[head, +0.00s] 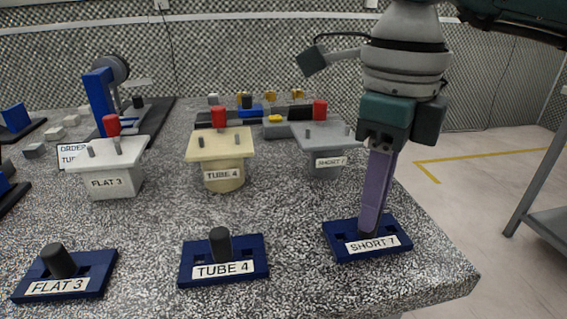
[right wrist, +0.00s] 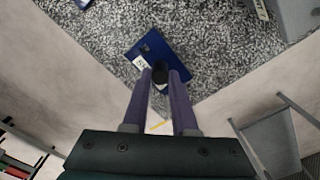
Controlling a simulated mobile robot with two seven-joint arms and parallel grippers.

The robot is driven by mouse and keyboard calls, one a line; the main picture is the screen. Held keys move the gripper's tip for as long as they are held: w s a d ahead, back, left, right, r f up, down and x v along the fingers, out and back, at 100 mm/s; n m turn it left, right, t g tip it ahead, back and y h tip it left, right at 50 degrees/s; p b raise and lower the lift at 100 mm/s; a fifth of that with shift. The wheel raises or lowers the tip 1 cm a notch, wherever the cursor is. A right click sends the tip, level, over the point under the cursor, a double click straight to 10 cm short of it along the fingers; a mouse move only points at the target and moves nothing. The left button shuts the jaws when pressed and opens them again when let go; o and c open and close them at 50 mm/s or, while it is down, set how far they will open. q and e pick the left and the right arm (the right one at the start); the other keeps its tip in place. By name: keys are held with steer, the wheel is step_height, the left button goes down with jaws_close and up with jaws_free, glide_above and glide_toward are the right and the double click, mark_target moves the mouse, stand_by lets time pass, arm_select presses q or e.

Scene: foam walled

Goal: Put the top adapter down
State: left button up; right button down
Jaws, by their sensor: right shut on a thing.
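My right gripper (head: 369,222) comes down steeply at the blue base labelled SHORT 7 (head: 340,247), near the table's right edge. In the right wrist view, the gripper (right wrist: 162,76) is shut on a short black round adapter (right wrist: 160,68), which sits between its two purple fingers. The blue base (right wrist: 157,47) lies directly beneath the adapter. The fingers largely hide the adapter in the head view, and I cannot tell whether it rests fully in the base. My left gripper is not in view.
Blue bases labelled TUBE 4 (head: 254,250) and FLAT 3 (head: 95,262) each hold a black post. Behind stand fixtures with red knobs: FLAT 3 (head: 122,186), TUBE 4 (head: 226,181) and SHORT 7 (head: 325,166). The speckled table (head: 300,285) is clear at the front.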

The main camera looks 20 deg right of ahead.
steer(key=shift+f, duration=0.25)
steer(key=c, duration=1.2)
jaws_free()
steer(key=shift+f, duration=0.1)
steer(key=o, duration=0.5)
steer(key=shift+r, duration=0.4)
step_height(320, 180, up, 12)
steer(key=p, duration=0.1)
steer(key=shift+f, duration=0.15)
